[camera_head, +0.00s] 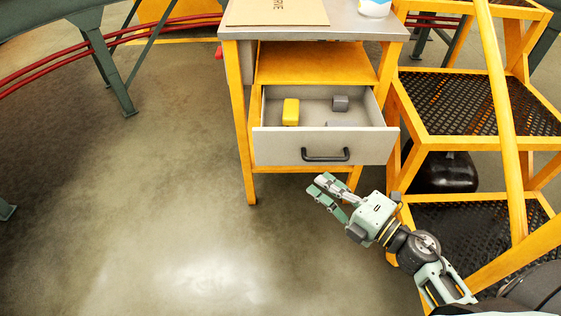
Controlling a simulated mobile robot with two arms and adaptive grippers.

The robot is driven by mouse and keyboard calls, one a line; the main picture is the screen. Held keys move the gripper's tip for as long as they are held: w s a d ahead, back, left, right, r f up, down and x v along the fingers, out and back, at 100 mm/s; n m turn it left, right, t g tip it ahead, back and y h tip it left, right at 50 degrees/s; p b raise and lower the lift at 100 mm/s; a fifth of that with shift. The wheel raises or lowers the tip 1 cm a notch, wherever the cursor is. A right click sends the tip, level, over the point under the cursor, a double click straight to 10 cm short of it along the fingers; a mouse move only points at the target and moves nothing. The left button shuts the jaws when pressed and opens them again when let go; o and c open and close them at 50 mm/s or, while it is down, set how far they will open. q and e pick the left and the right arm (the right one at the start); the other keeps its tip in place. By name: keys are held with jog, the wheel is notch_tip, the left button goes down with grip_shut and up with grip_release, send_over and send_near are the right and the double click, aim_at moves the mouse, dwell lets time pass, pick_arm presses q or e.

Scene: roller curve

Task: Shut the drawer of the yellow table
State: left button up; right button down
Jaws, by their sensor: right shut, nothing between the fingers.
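The yellow table (241,130) stands at the top centre, with a grey top. Its drawer (275,148) is pulled out towards me, with a light grey front and a dark handle (326,155). Inside the open drawer lie a yellow block (290,112) and a grey block (340,103); another grey piece is mostly hidden behind the drawer front. My right gripper (317,187) is shut and empty. In the picture it is just below the handle and apart from it. My left gripper is out of view.
A yellow stair frame (408,118) with black mesh steps stands close at the right, beside my right arm. A cardboard piece (277,12) and a white-and-blue object (374,8) lie on the tabletop. Green legs (108,75) and red rails stand at the left. The floor at left is clear.

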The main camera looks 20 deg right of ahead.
aim_at(293, 149)
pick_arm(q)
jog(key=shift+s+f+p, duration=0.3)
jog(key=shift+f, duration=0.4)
pick_arm(e)
jog(key=shift+w+d+x, duration=0.25)
jog(key=shift+d+x, duration=0.2)
jog(key=shift+x, duration=1.7)
jog(key=shift+w+d+x, duration=0.25)
jog(key=shift+d+x, duration=0.15)
jog(key=shift+x, duration=1.7)
jog(key=shift+w+d+x, duration=0.25)
jog(key=shift+d+x, duration=0.2)
jog(key=shift+x, duration=1.7)
jog(key=shift+w, duration=0.1)
